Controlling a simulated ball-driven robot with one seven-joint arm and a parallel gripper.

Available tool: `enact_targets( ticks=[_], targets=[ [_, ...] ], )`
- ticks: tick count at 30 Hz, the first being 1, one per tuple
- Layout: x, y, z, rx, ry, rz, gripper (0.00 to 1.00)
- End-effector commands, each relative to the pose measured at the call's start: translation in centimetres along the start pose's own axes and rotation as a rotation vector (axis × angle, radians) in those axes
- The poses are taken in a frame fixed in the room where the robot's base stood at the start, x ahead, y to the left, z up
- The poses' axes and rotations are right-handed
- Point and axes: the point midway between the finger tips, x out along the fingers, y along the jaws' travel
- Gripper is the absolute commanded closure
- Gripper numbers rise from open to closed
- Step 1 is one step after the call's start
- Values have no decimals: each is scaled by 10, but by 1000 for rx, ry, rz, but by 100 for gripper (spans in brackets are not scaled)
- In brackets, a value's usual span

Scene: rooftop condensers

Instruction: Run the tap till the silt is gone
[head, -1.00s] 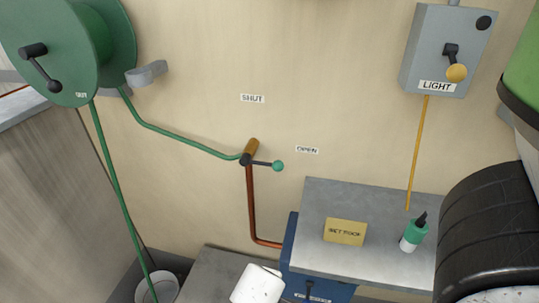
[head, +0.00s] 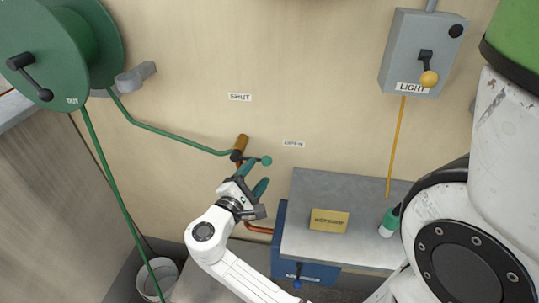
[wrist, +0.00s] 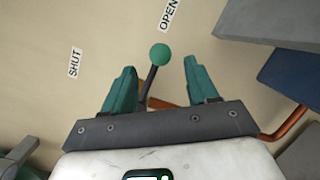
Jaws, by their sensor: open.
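The tap is a brass body (head: 241,143) on the wall with a dark lever ending in a green ball (head: 266,160). The lever points right, toward the OPEN label (head: 293,143); the SHUT label (head: 240,97) is higher up. My gripper (head: 257,176) is open, its green fingers just below the lever. In the wrist view the green ball (wrist: 160,54) shows beyond and between the open fingers (wrist: 163,82), with nothing gripped. A green hose (head: 165,134) runs from the tap to the reel. No water or silt can be made out.
A green hose reel (head: 85,40) hangs at upper left, with the hose dropping to a white bucket (head: 158,278). A grey-topped blue cabinet (head: 365,190) at right bears a yellow sign (head: 329,220) and a bottle (head: 389,222). A LIGHT switch box (head: 420,60) is above it.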

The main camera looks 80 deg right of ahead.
Motion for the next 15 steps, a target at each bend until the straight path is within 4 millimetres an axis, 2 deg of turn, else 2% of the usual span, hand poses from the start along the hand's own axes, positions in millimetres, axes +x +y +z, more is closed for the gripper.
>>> enact_targets(
  ticks=[3, 9, 15],
  targets=[
    [24, 1, 2, 0, -4, -4, 42],
    [58, 0, 2, 2, -2, -5, 42],
    [78, 0, 1, 1, 0, -3, 42]
  ],
)
